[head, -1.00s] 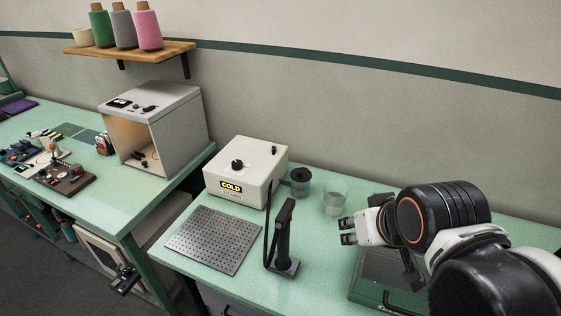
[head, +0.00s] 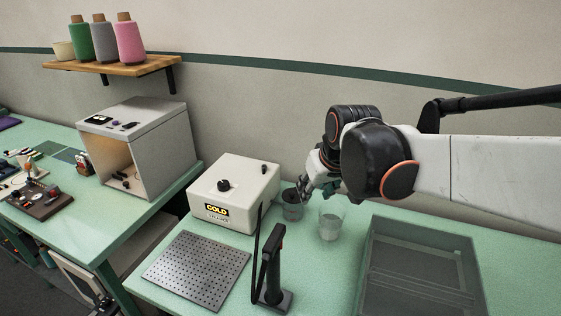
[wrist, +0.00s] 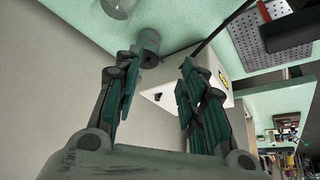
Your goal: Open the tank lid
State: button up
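A white box (head: 234,196) with a COLD label stands on the green bench, with a black knob (head: 224,185) on its closed top and a smaller black post near its back corner. Beside it stands a small dark jar (head: 291,209) with a dark top, partly covered by my gripper. I cannot tell for sure which one is the tank. My gripper (head: 304,194) is by the jar's upper right side; contact cannot be told. In the wrist view, my gripper (wrist: 163,62) is open, with the white box (wrist: 168,96) beyond its fingers and the jar (wrist: 150,40) near the left fingertip.
A clear beaker (head: 331,223) stands close right of the jar. A black handheld tool in a stand (head: 271,275) and a perforated metal plate (head: 197,270) are in front of the white box. A grey translucent case (head: 420,265) lies at right. The wall is close behind.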

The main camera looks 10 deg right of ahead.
jog(key=w+f+n+g+p, duration=0.15)
jog(key=w+p, duration=0.35)
jog(key=w, duration=0.7)
jog(key=b, duration=0.3)
send_near(292, 192)
jog(key=shift+m, duration=0.25)
jog(key=x, duration=0.7)
jog(key=shift+f, duration=0.4)
jog(key=shift+c, duration=0.4)
grip_shut()
